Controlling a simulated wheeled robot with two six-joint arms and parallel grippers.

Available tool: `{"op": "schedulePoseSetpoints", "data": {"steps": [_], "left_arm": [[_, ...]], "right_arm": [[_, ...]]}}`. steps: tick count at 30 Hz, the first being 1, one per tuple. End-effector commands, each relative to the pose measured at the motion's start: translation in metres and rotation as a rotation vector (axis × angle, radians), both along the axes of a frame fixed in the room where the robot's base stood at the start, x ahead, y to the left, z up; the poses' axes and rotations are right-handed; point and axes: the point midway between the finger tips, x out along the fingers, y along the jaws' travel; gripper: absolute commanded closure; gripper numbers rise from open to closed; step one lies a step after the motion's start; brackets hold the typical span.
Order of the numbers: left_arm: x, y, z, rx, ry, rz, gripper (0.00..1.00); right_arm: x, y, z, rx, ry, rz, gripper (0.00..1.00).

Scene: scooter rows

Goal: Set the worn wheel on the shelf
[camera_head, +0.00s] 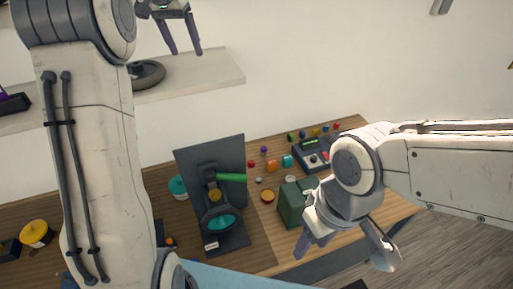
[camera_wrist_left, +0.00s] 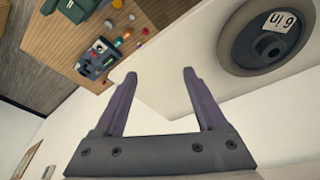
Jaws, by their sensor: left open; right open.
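The dark worn wheel (camera_head: 148,73) lies flat on the pale shelf (camera_head: 205,78), partly hidden by my left arm. In the left wrist view the wheel (camera_wrist_left: 238,45) shows a white label reading "6 in" and rests on the shelf (camera_wrist_left: 160,85). My left gripper (camera_head: 185,52) is open and empty, apart from the wheel and to its right in the head view. Its purple fingers (camera_wrist_left: 159,72) have nothing between them. My right gripper (camera_head: 342,255) is open and empty over the bench's front right part.
The wooden bench (camera_head: 345,137) holds a dark stand (camera_head: 233,153) with a green handle, a green box (camera_head: 291,205), a device with buttons (camera_head: 312,155) and several small coloured parts. A yellow pot (camera_head: 36,233) stands at left. A dark item (camera_head: 14,103) sits on the shelf's left.

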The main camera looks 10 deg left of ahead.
Motion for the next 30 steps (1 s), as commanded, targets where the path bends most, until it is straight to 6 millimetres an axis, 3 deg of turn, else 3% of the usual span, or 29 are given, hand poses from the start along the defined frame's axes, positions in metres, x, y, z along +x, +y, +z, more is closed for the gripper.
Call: {"op": "schedulePoseSetpoints", "data": {"steps": [1,6,11,15,19,24,27,30], "left_arm": [[-0.008,-0.037,-0.005,-0.006,0.012,-0.046,0.27],[-0.047,-0.134,-0.031,-0.017,0.05,-0.168,0.27],[-0.109,-0.205,-0.061,-0.018,0.09,-0.284,0.27],[-0.177,-0.248,-0.092,-0.011,0.123,-0.386,0.27],[-0.244,-0.268,-0.123,0.003,0.152,-0.478,0.27],[-0.314,-0.27,-0.158,0.022,0.18,-0.572,0.27],[-0.338,-0.266,-0.171,0.031,0.191,-0.606,0.27],[-0.349,-0.26,-0.178,0.036,0.195,-0.62,0.27]], "right_arm": [[0.0,0.0,0.0,0.0,0.0,0.0,0.5],[0.0,0.0,0.0,0.0,0.0,0.0,0.5],[0.0,0.0,0.0,0.0,0.0,0.0,0.5],[0.0,0.0,0.0,0.0,0.0,0.0,0.5],[0.0,0.0,0.0,0.0,0.0,0.0,0.5],[0.0,0.0,0.0,0.0,0.0,0.0,0.5],[0.0,0.0,0.0,0.0,0.0,0.0,0.5],[0.0,0.0,0.0,0.0,0.0,0.0,0.5]]}}
